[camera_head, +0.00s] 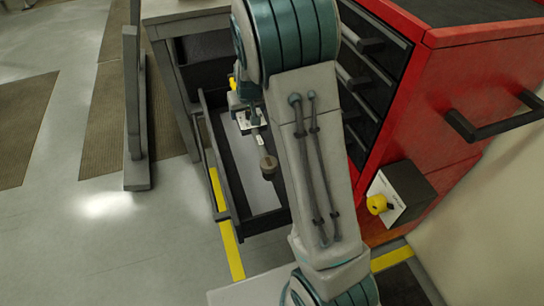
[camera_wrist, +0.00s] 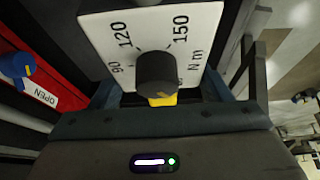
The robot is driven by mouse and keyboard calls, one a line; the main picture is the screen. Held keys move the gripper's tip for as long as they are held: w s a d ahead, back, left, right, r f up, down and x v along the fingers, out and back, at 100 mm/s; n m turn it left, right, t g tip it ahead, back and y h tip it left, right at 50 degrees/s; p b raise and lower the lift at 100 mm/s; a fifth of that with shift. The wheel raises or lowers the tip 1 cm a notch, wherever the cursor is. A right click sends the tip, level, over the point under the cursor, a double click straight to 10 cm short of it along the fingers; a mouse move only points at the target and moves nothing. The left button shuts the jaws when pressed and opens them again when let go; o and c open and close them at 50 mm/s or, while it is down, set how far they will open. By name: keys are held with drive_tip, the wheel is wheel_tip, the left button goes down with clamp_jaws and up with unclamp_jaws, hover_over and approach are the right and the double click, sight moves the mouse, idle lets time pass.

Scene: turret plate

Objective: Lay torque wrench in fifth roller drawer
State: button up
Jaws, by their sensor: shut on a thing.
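My gripper (camera_head: 244,100) shows beside my forearm, above the open drawer, and is shut on the torque wrench (camera_head: 263,149). The wrench has a white scale plate near the gripper and a thin shaft ending in a dark round head, which appears over the drawer. In the wrist view my gripper (camera_wrist: 160,98) is close behind the wrench's white scale plate (camera_wrist: 105,45), marked 90, 120, 150 and N m, with a dark round part and a yellow part. The open drawer (camera_head: 222,181) has dark walls and a pale floor. My arm hides its right side.
A red cabinet (camera_head: 455,85) with dark drawer fronts stands at the right, with a bar handle (camera_head: 495,122) on its side. A box with a yellow knob (camera_head: 378,204) juts from it. A grey upright post (camera_head: 134,110) stands left of the drawer. The floor at lower left is clear.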

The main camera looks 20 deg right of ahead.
drive_tip(key=b, duration=0.8)
hover_over(248, 150)
drive_tip(key=shift+f, duration=2.55)
drive_tip(key=shift+w+f+b, duration=0.15)
drive_tip(key=shift+f+b, duration=1.1)
drive_tip(key=shift+f, duration=3.75)
drive_tip(key=shift+f, duration=0.2)
drive_tip(key=o, duration=1.8)
